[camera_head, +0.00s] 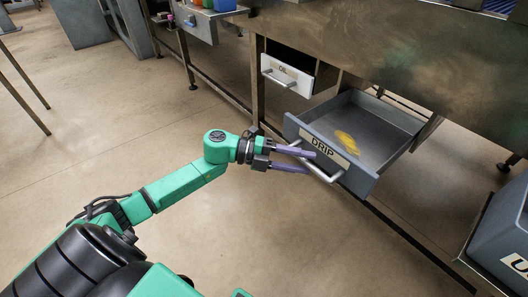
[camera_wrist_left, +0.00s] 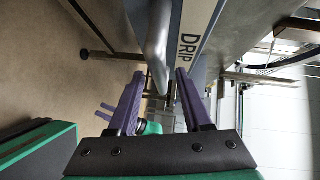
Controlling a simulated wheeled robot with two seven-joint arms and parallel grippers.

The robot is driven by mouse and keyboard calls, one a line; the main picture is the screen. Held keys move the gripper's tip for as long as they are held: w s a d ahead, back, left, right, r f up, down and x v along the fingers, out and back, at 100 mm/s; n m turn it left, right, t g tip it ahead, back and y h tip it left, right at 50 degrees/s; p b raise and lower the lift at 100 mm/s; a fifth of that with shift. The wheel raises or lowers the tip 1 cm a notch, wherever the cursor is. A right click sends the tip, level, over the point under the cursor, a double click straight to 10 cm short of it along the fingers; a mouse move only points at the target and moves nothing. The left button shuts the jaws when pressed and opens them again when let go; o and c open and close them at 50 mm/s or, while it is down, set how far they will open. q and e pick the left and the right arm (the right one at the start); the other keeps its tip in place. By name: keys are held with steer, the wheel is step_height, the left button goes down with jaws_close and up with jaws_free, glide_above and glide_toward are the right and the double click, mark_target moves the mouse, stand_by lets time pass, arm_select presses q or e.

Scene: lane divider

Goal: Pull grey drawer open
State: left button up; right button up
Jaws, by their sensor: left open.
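The grey drawer (camera_head: 335,154), labelled DRIP, stands pulled out of the steel counter. A yellow item (camera_head: 346,141) lies inside it. Its silver bar handle (camera_head: 322,172) runs along the front; the handle (camera_wrist_left: 158,50) also shows large in the left wrist view. My left gripper (camera_head: 311,162) is at the handle with its purple fingers apart. In the left wrist view the handle's end reaches between the fingertips (camera_wrist_left: 168,78); I cannot tell if they touch it. Small purple pieces (camera_wrist_left: 106,110) low in that view may be my right gripper, too small to read.
A white-fronted drawer (camera_head: 287,75) sits left of the grey drawer, slightly out. A grey bin (camera_head: 500,235) stands at the right edge. The floor (camera_head: 180,120) before the counter is clear.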

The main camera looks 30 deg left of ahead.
arm_select(q)
steer(key=p+v, duration=0.1)
steer(key=v, duration=1.2)
steer(key=shift+p, duration=0.35)
arm_select(e)
steer(key=s+d+r+g+h, duration=0.1)
steer(key=s+d+r+g, duration=0.1)
steer(key=s+d+r, duration=0.1)
steer(key=shift+d+r+m+h, duration=0.3)
steer(key=shift+d+r+h, duration=0.15)
steer(key=shift+d, duration=0.35)
